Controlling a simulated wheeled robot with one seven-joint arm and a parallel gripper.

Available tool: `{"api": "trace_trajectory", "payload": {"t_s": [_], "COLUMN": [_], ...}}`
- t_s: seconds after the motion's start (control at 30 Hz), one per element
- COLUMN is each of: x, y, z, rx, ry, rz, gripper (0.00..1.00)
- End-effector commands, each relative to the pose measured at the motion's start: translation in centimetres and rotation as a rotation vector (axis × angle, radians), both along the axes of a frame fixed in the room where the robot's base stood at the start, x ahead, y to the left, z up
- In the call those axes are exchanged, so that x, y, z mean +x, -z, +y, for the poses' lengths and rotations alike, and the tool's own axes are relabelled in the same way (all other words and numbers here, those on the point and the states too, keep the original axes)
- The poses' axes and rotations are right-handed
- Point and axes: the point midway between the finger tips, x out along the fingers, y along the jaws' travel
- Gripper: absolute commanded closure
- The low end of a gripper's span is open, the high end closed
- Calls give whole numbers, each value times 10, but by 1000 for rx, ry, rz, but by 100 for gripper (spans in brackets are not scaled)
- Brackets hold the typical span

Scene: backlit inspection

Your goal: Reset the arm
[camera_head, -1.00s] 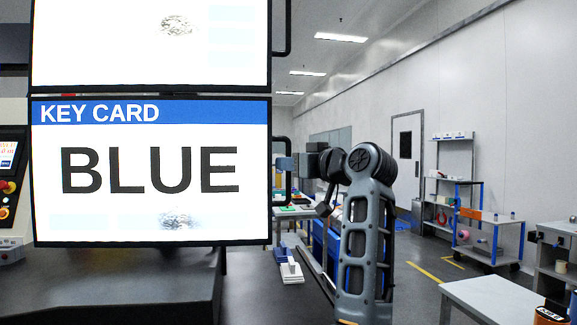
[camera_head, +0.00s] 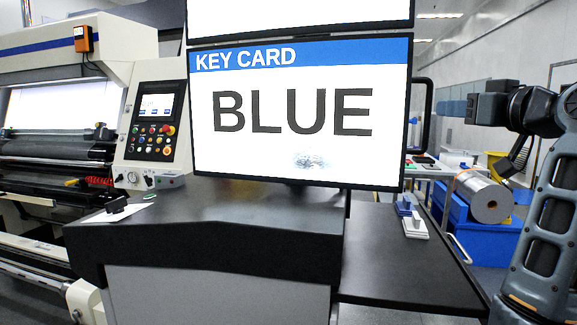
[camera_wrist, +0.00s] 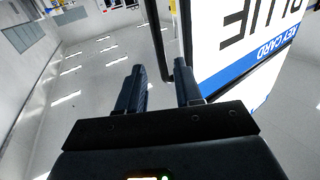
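My gripper (camera_wrist: 160,76) shows in the wrist view with its two dark fingers apart and nothing between them. In the head view my arm is raised at the right edge, bent at the elbow, with its end pointing left toward the monitor's side. The fingers are not clear there. The monitor (camera_head: 300,110) reads "KEY CARD" and "BLUE" on a white screen with a blue band. It also shows tilted at the right of the wrist view (camera_wrist: 240,45), beyond my fingers. I cannot tell the exact gap between them.
A dark console top (camera_head: 230,212) stands below the monitor, with a black side shelf (camera_head: 400,265) to its right. Small blue and white items (camera_head: 412,218) sit on the shelf. A control panel (camera_head: 155,125) and a roller machine stand left. A blue bin (camera_head: 490,235) holds a roll (camera_head: 485,197).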

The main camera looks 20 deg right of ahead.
Motion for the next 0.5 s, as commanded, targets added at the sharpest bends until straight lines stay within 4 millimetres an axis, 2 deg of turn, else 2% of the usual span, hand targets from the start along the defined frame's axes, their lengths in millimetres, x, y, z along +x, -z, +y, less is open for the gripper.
{"api": "trace_trajectory", "payload": {"t_s": [0.13, 0.23, 0.37, 0.5], "x": [1, 5, 10, 7], "y": [6, 27, 78, 140], "z": [1, 6, 17, 35], "rx": [3, 12, 33, 49], "ry": [1, 8, 29, 53], "rz": [5, 16, 44, 74], "gripper": [65, 65, 65, 65]}}
